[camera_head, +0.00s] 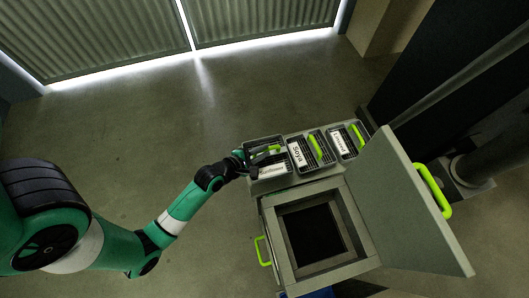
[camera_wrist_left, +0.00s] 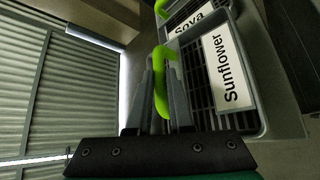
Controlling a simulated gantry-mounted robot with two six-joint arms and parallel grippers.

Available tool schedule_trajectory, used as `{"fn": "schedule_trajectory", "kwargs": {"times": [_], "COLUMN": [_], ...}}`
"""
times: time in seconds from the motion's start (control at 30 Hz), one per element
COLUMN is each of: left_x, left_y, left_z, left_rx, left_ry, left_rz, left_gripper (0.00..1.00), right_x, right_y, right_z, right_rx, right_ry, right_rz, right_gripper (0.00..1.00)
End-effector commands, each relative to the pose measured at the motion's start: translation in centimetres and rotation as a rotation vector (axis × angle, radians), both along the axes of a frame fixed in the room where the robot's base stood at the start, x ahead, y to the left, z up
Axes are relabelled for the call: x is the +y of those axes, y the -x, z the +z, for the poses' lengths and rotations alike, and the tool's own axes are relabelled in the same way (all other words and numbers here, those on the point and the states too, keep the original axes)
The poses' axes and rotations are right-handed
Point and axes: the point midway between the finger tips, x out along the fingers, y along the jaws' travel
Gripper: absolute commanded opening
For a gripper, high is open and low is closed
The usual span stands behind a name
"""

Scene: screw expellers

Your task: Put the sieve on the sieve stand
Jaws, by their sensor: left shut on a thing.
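My left gripper (camera_head: 243,160) is shut on the green handle (camera_wrist_left: 162,85) of the sieve labelled Sunflower (camera_head: 270,172). In the left wrist view the handle runs between the two fingers, and the sieve's white label and dark slotted mesh (camera_wrist_left: 226,70) lie just to the right. The Sunflower sieve is at the left end of a row, beside the Soya sieve (camera_head: 297,154) and a third sieve (camera_head: 341,142) with a label too small to read surely. Whether it rests on the rack or is slightly lifted, I cannot tell. My right gripper is out of view.
A grey box (camera_head: 354,221) with a dark square opening stands in front of the row. Its grey lid (camera_head: 408,205) with a green handle is open to the right. A pipe and dark column stand at far right. The floor (camera_head: 180,120) to the left is clear.

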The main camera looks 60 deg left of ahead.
Motion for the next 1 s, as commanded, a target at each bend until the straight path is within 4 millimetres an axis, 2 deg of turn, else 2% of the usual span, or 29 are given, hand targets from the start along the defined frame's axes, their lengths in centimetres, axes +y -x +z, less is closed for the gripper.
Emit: {"fn": "schedule_trajectory", "kwargs": {"times": [0.17,0.3,0.37,0.67,0.7,0.83,0.87,1.0], "left_x": [-0.1,-0.2,-0.1,-0.1,-0.1,-0.2,-0.1,-0.1], "left_y": [-0.5,-0.6,-0.6,-0.6,-0.6,-0.6,-0.6,-0.6], "left_z": [-0.5,-3.2,-3.7,-3.8,-3.8,-3.8,-3.8,-3.8], "left_rx": [-0.002,0.001,0.000,-0.001,0.001,0.001,0.001,0.001], "left_ry": [-0.002,0.001,-0.001,0.000,0.001,0.001,0.001,0.001], "left_rz": [-0.002,-0.001,0.000,0.000,-0.001,-0.001,-0.001,-0.001], "left_gripper": [0.00,0.00,0.00,0.00,0.23,0.46,0.49,0.49], "right_x": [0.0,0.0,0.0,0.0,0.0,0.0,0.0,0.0], "right_y": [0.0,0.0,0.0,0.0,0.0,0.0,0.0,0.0], "right_z": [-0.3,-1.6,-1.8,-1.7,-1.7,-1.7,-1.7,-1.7], "right_rx": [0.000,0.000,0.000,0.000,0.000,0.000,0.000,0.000], "right_ry": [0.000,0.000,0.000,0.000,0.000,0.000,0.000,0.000], "right_rz": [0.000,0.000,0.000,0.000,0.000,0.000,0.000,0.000], "right_gripper": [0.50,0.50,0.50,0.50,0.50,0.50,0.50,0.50]}}
